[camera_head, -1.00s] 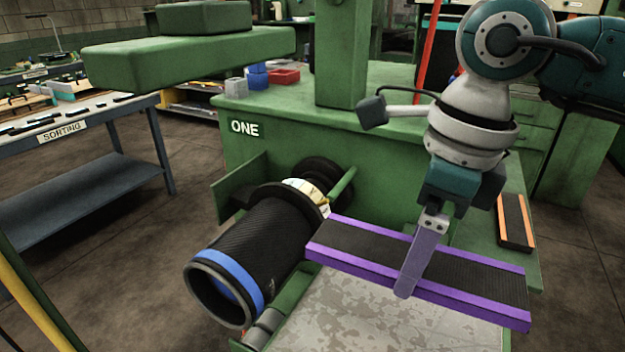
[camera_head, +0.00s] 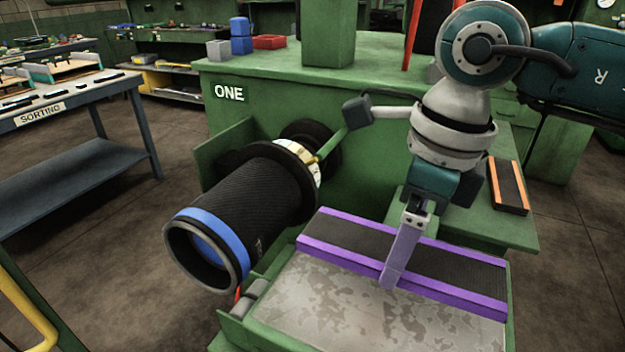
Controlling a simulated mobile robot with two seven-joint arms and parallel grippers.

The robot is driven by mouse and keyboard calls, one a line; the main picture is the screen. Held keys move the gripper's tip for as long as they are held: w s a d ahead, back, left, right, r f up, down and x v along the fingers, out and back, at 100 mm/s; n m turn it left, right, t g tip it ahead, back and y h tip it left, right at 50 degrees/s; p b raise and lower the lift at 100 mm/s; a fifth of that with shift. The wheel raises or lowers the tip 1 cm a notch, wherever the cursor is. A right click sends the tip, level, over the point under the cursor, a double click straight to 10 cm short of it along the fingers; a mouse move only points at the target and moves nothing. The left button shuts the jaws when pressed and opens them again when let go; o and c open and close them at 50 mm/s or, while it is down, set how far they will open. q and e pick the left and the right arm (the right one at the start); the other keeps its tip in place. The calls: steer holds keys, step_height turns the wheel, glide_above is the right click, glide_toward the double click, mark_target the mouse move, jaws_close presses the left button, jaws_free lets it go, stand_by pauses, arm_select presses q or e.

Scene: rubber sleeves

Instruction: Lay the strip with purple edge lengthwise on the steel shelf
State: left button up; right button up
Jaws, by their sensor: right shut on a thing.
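The strip with purple edges (camera_head: 455,262) has a black ribbed middle and lies across the far part of the steel shelf (camera_head: 350,302), its long side running left to right. The shelf is a worn grey metal plate in a green frame. My right gripper (camera_head: 392,280) is shut on the strip, near its middle, with a purple-tinted finger over the near edge. Whether the strip touches the plate along its whole length I cannot tell. My left gripper is not in view.
An orange-edged strip (camera_head: 508,185) lies on a green ledge at right. The blue sorting table (camera_head: 60,110) is far left.

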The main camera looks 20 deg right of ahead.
steer(key=shift+f, duration=0.1)
stand_by(0.3)
steer(key=shift+f+b, duration=2.15)
steer(key=shift+b, duration=0.05)
steer(key=o, duration=1.1)
steer(key=shift+o, duration=0.2)
